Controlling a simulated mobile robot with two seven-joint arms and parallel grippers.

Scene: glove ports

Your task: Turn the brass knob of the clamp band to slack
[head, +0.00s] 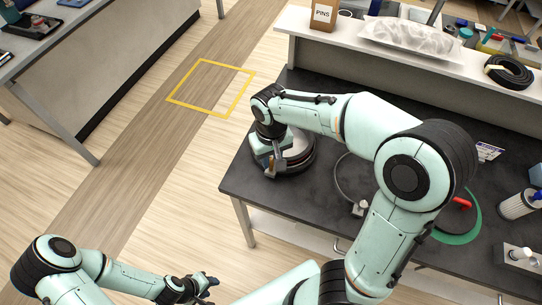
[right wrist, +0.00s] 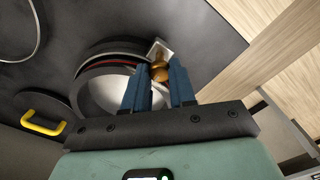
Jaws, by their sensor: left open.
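The brass knob (right wrist: 159,73) shows in the right wrist view, beside a small pale metal plate at the edge of the round port. The clamp band (right wrist: 98,62), dark with a red line, curves around the pale port ring. My right gripper (right wrist: 161,68) has its two blue fingertips on either side of the knob, with little or no gap visible. I cannot tell whether they press on it. In the head view my right gripper (head: 275,165) is at the left side of the round port (head: 299,160) and hides the knob. My left gripper (head: 208,284) is open, empty and low, away from the bench.
The dark bench top (head: 330,205) ends just left of the port. A cable loop with a small block (head: 359,209) lies to the right. A raised shelf (head: 340,42) runs behind.

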